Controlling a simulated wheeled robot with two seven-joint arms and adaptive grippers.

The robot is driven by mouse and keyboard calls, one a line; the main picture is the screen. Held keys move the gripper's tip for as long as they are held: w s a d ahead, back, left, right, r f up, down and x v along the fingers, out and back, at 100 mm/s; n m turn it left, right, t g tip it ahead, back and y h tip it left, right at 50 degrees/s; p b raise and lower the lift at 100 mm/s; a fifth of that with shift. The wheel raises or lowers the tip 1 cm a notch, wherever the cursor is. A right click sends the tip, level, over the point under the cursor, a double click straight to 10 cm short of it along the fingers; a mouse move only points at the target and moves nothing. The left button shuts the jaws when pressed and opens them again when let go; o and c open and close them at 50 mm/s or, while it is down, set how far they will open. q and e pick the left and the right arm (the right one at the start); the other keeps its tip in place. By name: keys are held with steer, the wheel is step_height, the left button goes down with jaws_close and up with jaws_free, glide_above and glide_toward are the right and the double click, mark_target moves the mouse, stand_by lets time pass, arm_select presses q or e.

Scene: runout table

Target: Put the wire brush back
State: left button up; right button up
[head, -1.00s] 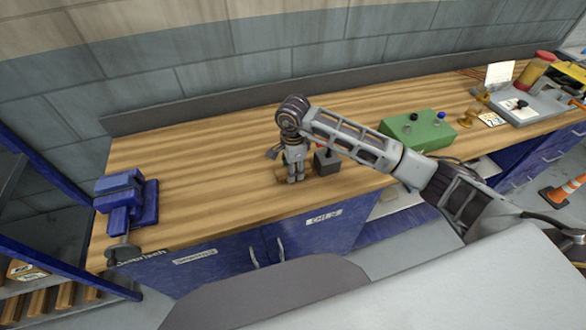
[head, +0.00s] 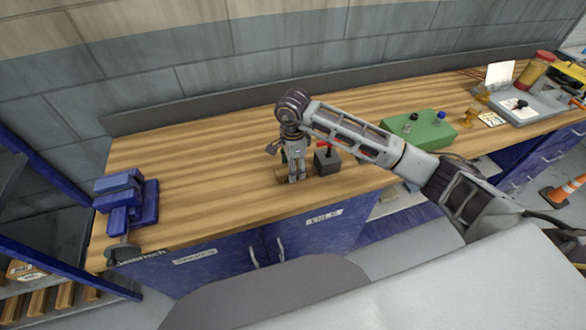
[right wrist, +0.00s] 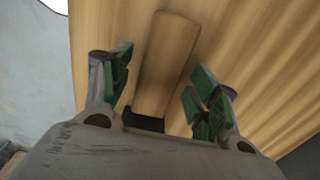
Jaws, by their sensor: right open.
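A wooden piece, likely the wire brush's handle (right wrist: 168,62), lies on the bench top in the right wrist view, with a dark part at its near end between my fingers. In the head view a small brown wooden part (head: 281,174) shows just left of my right gripper (head: 296,179), which points down at the bench and hides the rest. In the right wrist view my right gripper (right wrist: 162,103) is open, with its green-padded fingers on either side of the piece and visible gaps. My left gripper is not in view.
A grey block with a red-topped knob (head: 327,161) stands close right of my right gripper. A green box with knobs (head: 420,131) is farther right. A blue vise (head: 127,202) sits at the bench's left end. The wooden bench top (head: 200,150) between is clear.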

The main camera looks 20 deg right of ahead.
step_height(320, 180, up, 10)
steer(key=b, duration=0.1)
steer(key=shift+r+b, duration=0.25)
steer(key=shift+b, duration=0.1)
stand_by(0.8)
